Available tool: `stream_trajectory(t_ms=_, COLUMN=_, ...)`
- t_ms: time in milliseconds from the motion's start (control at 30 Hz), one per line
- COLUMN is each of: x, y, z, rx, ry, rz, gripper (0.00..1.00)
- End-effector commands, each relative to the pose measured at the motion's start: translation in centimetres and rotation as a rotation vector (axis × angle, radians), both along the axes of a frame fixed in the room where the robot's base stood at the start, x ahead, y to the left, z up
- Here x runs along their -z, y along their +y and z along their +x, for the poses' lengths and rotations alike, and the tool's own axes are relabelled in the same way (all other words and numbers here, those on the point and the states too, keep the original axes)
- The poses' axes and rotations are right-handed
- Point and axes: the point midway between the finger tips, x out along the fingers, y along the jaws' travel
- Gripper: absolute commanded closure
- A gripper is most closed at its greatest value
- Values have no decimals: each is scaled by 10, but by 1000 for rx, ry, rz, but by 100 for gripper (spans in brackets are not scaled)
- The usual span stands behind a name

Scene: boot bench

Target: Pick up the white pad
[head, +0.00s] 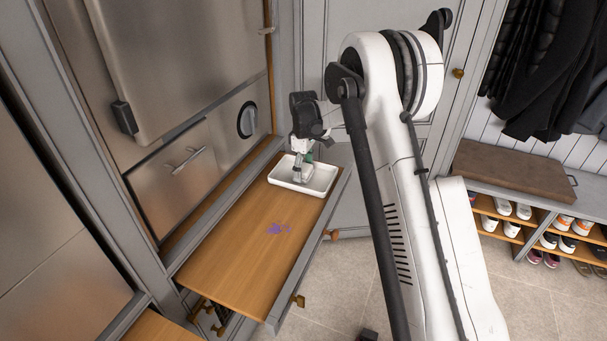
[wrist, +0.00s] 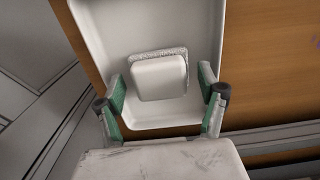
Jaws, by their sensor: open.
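The white pad (wrist: 158,77) lies in a shallow white tray (wrist: 205,25), seen in the wrist view. It is a rounded block with a speckled grey layer showing along its edge. My gripper (wrist: 162,98) is open, with one green-lined finger on each side of the pad's near end. I see no finger clearly touching the pad. In the head view, my gripper (head: 302,170) reaches down into the tray (head: 322,188), and it mostly hides the pad there.
The tray stands at the far end of a pulled-out wooden board (head: 245,240). A purple mark (head: 279,229) is on the board, whose nearer part is clear. A steel appliance (head: 190,150) rises close on the left. A bench with shoes (head: 515,195) stands at the right.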

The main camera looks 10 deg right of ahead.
Motion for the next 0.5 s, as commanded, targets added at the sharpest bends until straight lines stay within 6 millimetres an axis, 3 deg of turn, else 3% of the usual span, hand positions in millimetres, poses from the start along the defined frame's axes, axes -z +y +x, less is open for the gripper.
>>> stream_trajectory(t_ms=100, x=-1, y=0, z=0, rx=0, ry=0, rz=0, gripper=29)
stream_trajectory(t_ms=500, x=-1, y=0, z=0, rx=0, ry=0, rz=0, gripper=78)
